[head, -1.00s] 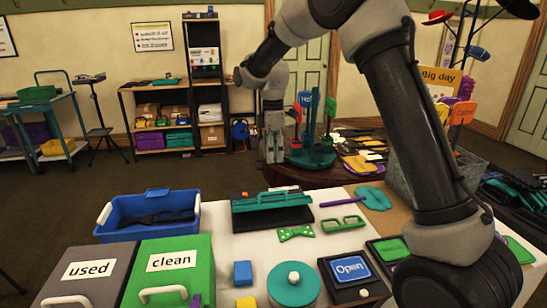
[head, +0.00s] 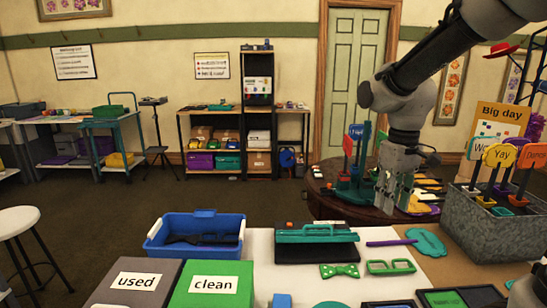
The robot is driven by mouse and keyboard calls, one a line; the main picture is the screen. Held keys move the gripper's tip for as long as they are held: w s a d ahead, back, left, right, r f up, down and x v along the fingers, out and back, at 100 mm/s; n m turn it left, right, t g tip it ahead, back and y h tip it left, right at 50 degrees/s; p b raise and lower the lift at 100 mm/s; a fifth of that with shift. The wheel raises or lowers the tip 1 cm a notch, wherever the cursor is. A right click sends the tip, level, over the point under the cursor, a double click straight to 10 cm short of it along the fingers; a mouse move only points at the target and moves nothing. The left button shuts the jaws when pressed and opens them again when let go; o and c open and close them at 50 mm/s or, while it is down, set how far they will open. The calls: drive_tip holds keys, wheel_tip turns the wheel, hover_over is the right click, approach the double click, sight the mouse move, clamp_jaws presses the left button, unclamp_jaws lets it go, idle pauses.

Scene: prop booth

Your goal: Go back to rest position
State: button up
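My gripper (head: 394,204) hangs from the arm at the right of the head view, fingers pointing down. Its fingers look parted, with nothing seen between them. It appears in front of the round dark wood table (head: 345,205), with the teal stand of prop signs (head: 352,180) just to its left. The gap between the fingertips and the table cannot be judged from this view.
A grey metal planter (head: 480,225) of signs stands right. Open floor lies left.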

drive_tip(key=s+d+r+m+t, duration=0.2)
drive_tip(key=s+d+r, duration=0.1)
drive_tip(key=s, duration=0.4)
drive_tip(key=s+d+r+m+t, duration=0.2)
drive_tip(key=s+d, duration=0.3)
drive_tip(key=s, duration=0.3)
drive_tip(key=shift+s+d+r+t, duration=0.15)
drive_tip(key=shift+d+r+t, duration=0.15)
drive_tip(key=shift+r, duration=0.25)
idle(0.5)
